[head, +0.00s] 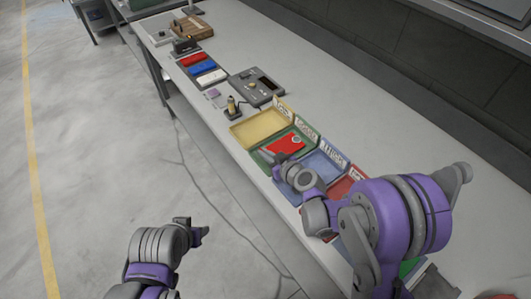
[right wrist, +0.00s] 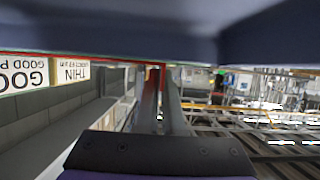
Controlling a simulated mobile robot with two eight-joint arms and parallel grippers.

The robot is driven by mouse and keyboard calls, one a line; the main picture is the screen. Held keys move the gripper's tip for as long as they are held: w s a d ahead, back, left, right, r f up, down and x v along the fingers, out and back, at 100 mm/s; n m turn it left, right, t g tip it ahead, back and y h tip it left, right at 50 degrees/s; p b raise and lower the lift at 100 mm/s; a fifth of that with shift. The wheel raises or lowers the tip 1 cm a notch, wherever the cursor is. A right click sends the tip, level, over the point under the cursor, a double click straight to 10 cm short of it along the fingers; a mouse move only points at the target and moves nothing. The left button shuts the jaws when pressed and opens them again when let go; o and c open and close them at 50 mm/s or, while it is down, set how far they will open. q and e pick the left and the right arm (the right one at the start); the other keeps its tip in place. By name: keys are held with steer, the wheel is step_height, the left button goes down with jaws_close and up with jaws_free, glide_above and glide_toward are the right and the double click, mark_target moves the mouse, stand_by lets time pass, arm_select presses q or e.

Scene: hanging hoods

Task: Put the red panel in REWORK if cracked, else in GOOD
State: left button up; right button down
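The red panel (head: 281,146) is at the green tray (head: 262,160), with a small pale mark near its right end. I cannot make out a crack. My right gripper (head: 268,158) is at the panel's lower left. In the right wrist view its fingers (right wrist: 163,100) are close together with a thin red strip between them, which looks like the panel edge-on. Whether the panel touches the tray floor is unclear. The GOOD sign (head: 305,130) stands behind the green tray. I cannot read a REWORK sign. My left gripper (head: 203,232) is over the floor, away from the bench.
A yellow tray (head: 246,134) lies beyond the green one; a blue tray (head: 325,166) and a red tray (head: 341,187) lie nearer. A grey device (head: 258,88) and red, blue and white panels (head: 203,69) lie farther up the bench. The bench's right side is clear.

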steer(key=shift+f, duration=0.1)
steer(key=c, duration=1.1)
jaws_free()
steer(key=shift+o, duration=0.2)
steer(key=shift+r, duration=0.45)
steer(key=v, duration=1.2)
steer(key=shift+r+p, duration=0.25)
steer(key=shift+p, duration=0.1)
steer(key=s+d+m+g+h, duration=0.1)
steer(key=s+d+m+h, duration=0.1)
steer(key=s, duration=0.4)
steer(key=s+d+r+m+g+h, duration=0.1)
steer(key=s+d+m+g+h, duration=0.1)
steer(key=s+d, duration=0.3)
steer(key=s+d+m+g+h, duration=0.2)
steer(key=s+d+m+h, duration=0.1)
steer(key=s, duration=0.4)
steer(key=shift+s+d+r+h, duration=0.15)
steer(key=shift+s+d+h, duration=0.25)
steer(key=shift+d+h, duration=0.15)
